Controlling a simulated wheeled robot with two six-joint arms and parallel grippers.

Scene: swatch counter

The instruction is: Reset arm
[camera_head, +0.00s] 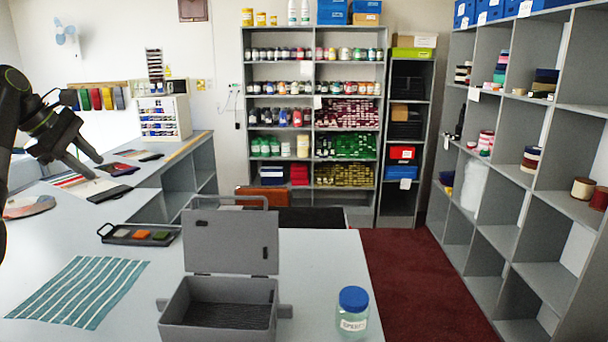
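My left arm comes in from the left edge, and its dark gripper (97,168) hangs in the air over the left part of the counter. Its two fingers show apart, pointing down and to the right, with nothing seen between them. Behind it lie flat swatches and dark pads. My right gripper is not in view.
A grey open-lidded box (222,309), a blue-capped jar (353,314), a striped cloth (78,292) and a tray with coloured blocks (139,235) sit on the near counter (318,262). Grey shelves (487,231) stand right; red carpet (408,275) is clear.

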